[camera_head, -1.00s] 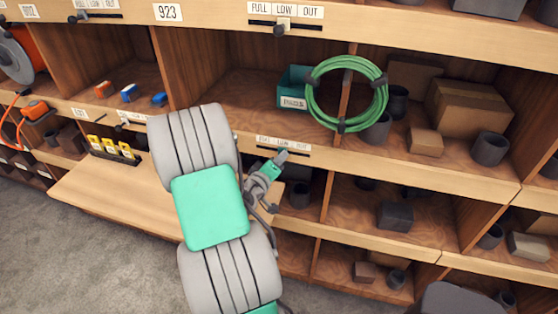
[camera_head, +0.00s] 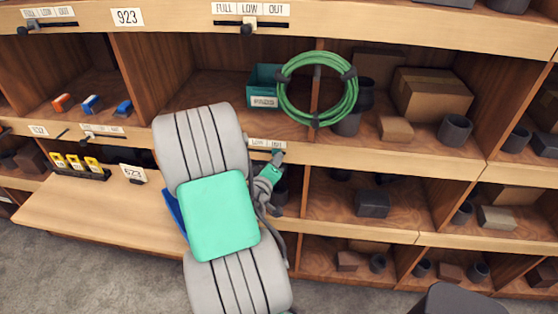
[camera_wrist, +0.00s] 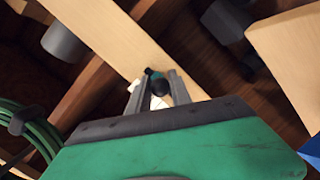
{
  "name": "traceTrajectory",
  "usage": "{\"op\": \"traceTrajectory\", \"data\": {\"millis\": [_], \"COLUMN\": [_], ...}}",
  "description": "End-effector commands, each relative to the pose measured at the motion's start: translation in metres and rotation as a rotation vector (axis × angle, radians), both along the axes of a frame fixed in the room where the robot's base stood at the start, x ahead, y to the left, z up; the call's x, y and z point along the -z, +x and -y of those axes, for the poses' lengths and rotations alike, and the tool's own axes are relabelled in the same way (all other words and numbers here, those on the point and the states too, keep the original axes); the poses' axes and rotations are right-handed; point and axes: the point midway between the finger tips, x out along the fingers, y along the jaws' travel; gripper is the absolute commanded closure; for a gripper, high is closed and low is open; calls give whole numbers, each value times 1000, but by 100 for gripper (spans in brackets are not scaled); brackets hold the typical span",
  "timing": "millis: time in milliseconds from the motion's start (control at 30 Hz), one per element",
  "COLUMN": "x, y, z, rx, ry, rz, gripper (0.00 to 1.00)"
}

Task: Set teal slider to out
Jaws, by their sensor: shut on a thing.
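My gripper (camera_head: 277,156) is at the front edge of the shelf, just below the OUT end of a small white LOW / OUT label (camera_head: 266,143). The FULL part of that label is hidden behind my arm. In the wrist view my gripper (camera_wrist: 157,90) is shut on the teal slider (camera_wrist: 154,73), whose dark round knob shows between the fingers with a little teal behind it. In the head view the slider itself is hidden by my gripper.
A green cable coil (camera_head: 318,118) hangs at the shelf divider above my gripper, beside a teal bin (camera_head: 263,88). Another slider (camera_head: 249,24) sits on the upper shelf edge under a FULL / LOW / OUT label. A wooden worktop (camera_head: 90,210) lies left of my arm.

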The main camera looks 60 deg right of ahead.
Motion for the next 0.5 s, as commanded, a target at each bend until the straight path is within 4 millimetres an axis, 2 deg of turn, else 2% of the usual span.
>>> {"op": "traceTrajectory", "data": {"millis": [233, 267, 500], "x": [0, 0, 0], "y": [-3, -3, -2], "z": [1, 1, 0], "rx": [6, 7, 4], "ry": [-1, -2, -1], "rz": [-6, -7, -5], "gripper": [100, 73, 54]}}
